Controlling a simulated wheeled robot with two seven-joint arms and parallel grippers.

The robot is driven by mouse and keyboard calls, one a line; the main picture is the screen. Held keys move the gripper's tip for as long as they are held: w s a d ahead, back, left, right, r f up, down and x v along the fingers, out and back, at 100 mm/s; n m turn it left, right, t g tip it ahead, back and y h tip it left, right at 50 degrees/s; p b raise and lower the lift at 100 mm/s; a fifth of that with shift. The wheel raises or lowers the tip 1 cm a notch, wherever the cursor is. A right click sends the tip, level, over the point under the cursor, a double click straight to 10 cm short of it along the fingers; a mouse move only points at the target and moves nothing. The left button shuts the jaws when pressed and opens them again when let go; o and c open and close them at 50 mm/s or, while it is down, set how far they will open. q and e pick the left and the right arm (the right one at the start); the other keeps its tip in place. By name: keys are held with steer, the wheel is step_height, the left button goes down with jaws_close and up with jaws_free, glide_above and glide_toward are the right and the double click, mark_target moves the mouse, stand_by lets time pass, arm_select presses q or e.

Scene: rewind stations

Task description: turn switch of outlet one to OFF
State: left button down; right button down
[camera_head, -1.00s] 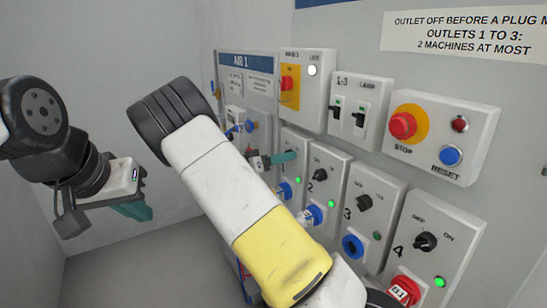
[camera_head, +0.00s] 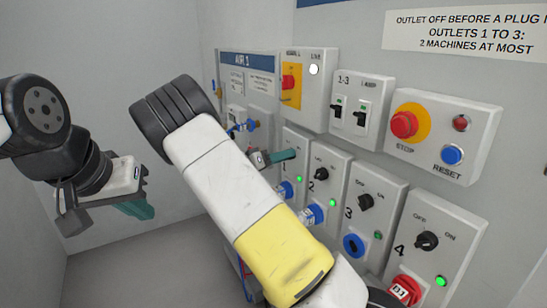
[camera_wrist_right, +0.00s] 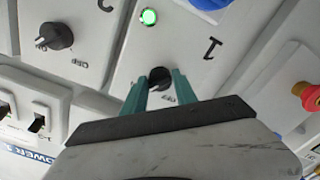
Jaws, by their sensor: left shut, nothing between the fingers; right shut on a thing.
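The outlet one box (camera_head: 295,145) is partly hidden behind my right arm in the head view. Its green lamp (camera_head: 299,179) is lit. In the right wrist view, the teal fingers of my right gripper (camera_wrist_right: 160,88) are shut on the black switch knob (camera_wrist_right: 159,76) of outlet one, beside the printed "1". The knob's exact angle is hidden by the fingers. The right gripper also shows in the head view (camera_head: 281,156), against the outlet one box. My left gripper (camera_head: 140,211) is shut and empty at the far left, away from the panel.
Outlets two (camera_head: 326,158), three (camera_head: 381,189) and four (camera_head: 446,215) stand to the right. Lamps two and four are green; lamp three looks dim. Plugs sit below several switches.

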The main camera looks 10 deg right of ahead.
steer(key=shift+n, duration=7.7)
steer(key=c, duration=1)
jaws_free()
steer(key=shift+a, duration=0.1)
steer(key=v, duration=0.7)
steer(key=shift+s+a+r, duration=0.1)
steer(key=shift+s+a, duration=0.05)
steer(key=shift+a, duration=0.2)
